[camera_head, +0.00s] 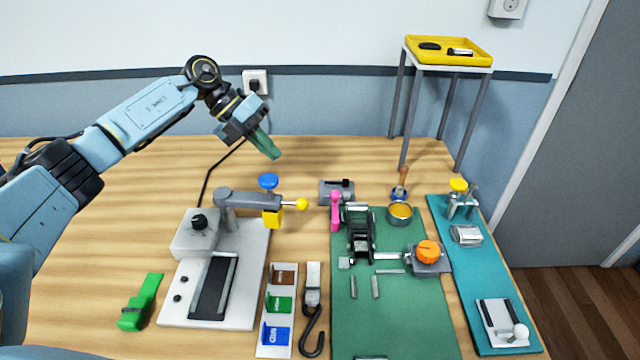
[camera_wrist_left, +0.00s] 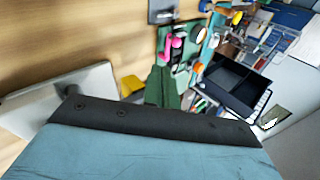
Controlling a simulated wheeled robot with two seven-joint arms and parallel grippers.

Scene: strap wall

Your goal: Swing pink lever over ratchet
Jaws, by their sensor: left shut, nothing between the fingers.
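A pink lever (camera_head: 336,211) with a round pink knob stands at the left edge of the green mat (camera_head: 400,320). It is beside the black ratchet (camera_head: 360,236), which sits on the mat. The pink lever also shows small in the left wrist view (camera_wrist_left: 173,46). My left gripper (camera_head: 268,149) is shut and empty, with green fingers pointing down above the back of the table. It is up and to the left of the lever, apart from it. The shut green fingers show in the left wrist view (camera_wrist_left: 163,88). My right gripper is not in view.
A grey arm with a yellow knob (camera_head: 302,204) stands on a white base left of the lever. A grey block (camera_head: 337,192) is behind the lever. The back left table is clear.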

